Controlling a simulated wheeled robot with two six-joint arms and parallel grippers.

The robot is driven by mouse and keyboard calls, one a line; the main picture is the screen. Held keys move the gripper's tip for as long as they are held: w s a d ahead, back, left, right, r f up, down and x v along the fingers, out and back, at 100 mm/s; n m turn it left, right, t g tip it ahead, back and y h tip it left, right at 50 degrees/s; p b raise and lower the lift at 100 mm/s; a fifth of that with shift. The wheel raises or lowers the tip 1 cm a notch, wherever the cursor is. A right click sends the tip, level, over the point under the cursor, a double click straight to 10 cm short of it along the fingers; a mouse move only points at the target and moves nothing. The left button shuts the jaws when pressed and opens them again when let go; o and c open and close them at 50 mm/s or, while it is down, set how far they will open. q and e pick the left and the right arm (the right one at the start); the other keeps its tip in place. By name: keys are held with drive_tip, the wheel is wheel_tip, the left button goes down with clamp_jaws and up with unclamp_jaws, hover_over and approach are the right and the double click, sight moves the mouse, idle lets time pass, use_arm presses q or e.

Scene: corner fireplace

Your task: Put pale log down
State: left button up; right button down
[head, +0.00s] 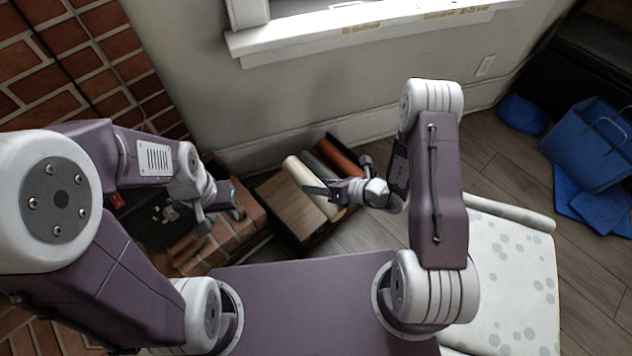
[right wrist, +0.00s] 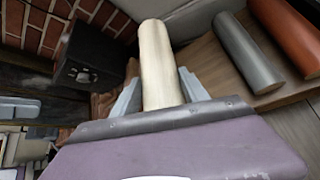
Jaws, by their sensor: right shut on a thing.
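The pale log (head: 303,176) is a cream cylinder at the low wooden tray (head: 285,204). In the right wrist view the pale log (right wrist: 158,62) stands out between the fingers of my right gripper (right wrist: 158,95), which is shut on it. In the head view my right gripper (head: 325,190) reaches in from the right over the tray. I cannot tell whether the log touches the tray. My left gripper (head: 222,205) is over the brick hearth; its jaw opening is unclear.
A grey log (head: 322,170) and an orange log (head: 341,155) lie in the tray, right of the pale log. The brick hearth (head: 245,238) is to the left. A spotted cushion (head: 510,270) and a blue bag (head: 590,145) are at the right.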

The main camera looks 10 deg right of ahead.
drive_tip(key=s+a+f, duration=0.4)
drive_tip(key=f, duration=0.3)
drive_tip(key=b, duration=0.8)
hover_over(297, 202)
drive_tip(key=shift+n+g, duration=0.3)
drive_tip(key=f, duration=0.6)
drive_tip(key=shift+s+f, duration=0.35)
drive_tip(key=shift+f, duration=0.05)
drive_tip(key=shift+w+a, duration=0.1)
drive_tip(key=shift+w, duration=0.25)
wheel_tip(297, 202, down, 4)
drive_tip(key=b, duration=0.3)
drive_tip(key=shift+f, duration=0.2)
drive_tip(key=shift+r, duration=0.25)
drive_tip(key=shift+f, duration=0.2)
drive_tip(key=c, duration=0.6)
unclamp_jaws()
drive_tip(key=shift+s, duration=0.1)
